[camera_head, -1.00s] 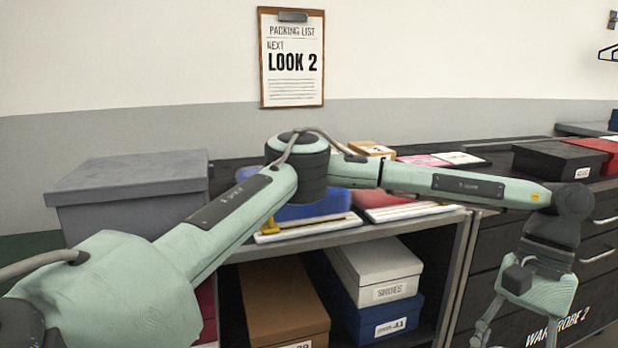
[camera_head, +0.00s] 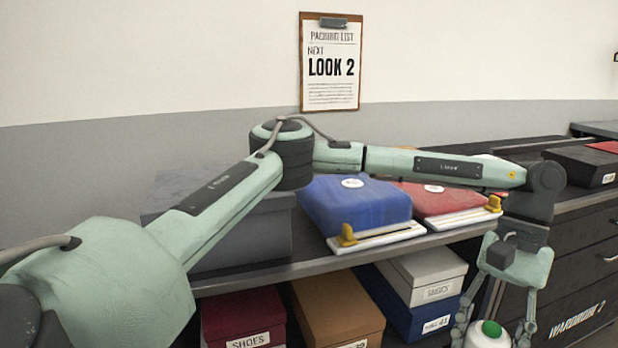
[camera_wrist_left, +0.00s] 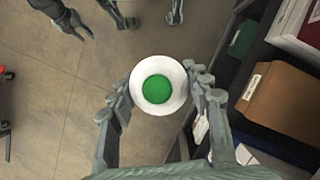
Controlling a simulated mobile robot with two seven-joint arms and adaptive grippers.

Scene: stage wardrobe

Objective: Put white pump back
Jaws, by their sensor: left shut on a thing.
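My left gripper (camera_head: 494,333) is shut on a round white thing with a green top (camera_head: 486,336), low at the right in the head view. In the left wrist view the fingers (camera_wrist_left: 158,98) close on its two sides, and its white rim (camera_wrist_left: 158,110) surrounds a green disc. It is held in the air above the floor, beside the shelf unit. I see only this face, so I cannot tell whether it is the white pump. Grey-green finger-like parts at the top left of the wrist view may be my right gripper; their state is unclear.
A blue case (camera_head: 355,208) and a red case (camera_head: 440,198) lie on the counter beside a grey box (camera_head: 243,238). Below stand a dark red box (camera_head: 243,312), a brown box (camera_head: 335,305) and a white shoe box (camera_head: 425,268) on a blue one (camera_head: 412,315). Dark drawers (camera_head: 585,270) stand right.

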